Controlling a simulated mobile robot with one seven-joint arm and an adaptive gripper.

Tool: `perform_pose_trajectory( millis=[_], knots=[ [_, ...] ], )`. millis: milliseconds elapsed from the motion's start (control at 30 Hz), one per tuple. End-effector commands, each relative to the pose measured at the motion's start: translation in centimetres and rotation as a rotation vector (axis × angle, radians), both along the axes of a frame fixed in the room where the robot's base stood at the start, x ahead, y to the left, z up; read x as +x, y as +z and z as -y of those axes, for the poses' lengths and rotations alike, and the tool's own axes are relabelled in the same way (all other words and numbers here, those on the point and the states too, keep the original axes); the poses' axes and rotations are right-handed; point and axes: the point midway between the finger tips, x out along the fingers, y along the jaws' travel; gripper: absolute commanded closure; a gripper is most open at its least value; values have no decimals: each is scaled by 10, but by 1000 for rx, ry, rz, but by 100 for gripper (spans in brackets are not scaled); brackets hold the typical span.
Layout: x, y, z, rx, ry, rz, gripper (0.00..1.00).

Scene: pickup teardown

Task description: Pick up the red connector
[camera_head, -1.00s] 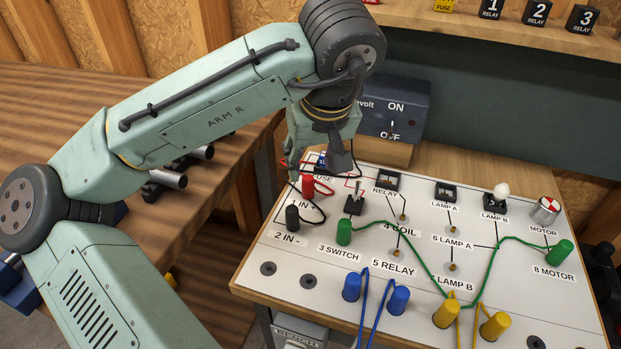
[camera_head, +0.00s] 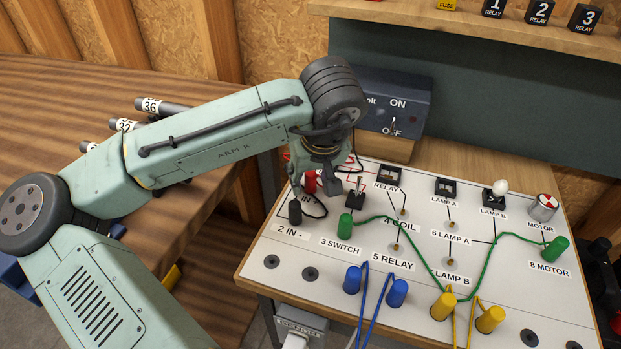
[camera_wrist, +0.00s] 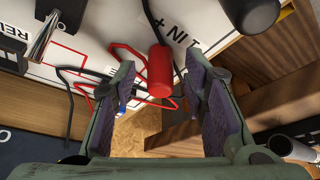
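The red connector (camera_head: 310,182) stands at the upper left of the white circuit board (camera_head: 322,263), by the "1 IN" label. In the wrist view the red connector (camera_wrist: 160,72) shows between and just beyond the fingertips, with a red wire beside it. My gripper (camera_wrist: 163,75) is open, its two fingers apart on either side of the connector, and no contact shows. In the head view my gripper (camera_head: 318,172) is over the board's upper left, partly hiding the fuse area.
A black connector (camera_head: 295,211) with a black wire stands close to the red one. A toggle switch (camera_head: 356,192) and a green connector (camera_head: 345,226) are to the right. Behind is the dark power box (camera_head: 400,103). Blue and yellow connectors stand at the board's front.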

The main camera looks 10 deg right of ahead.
Motion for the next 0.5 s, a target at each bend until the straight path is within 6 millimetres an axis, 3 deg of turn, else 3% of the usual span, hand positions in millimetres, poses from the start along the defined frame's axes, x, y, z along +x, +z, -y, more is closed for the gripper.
perform_pose_trajectory(
  millis=[500],
  knots=[
    [0, 0, 0, -1, 0, 0, 97]
  ],
)
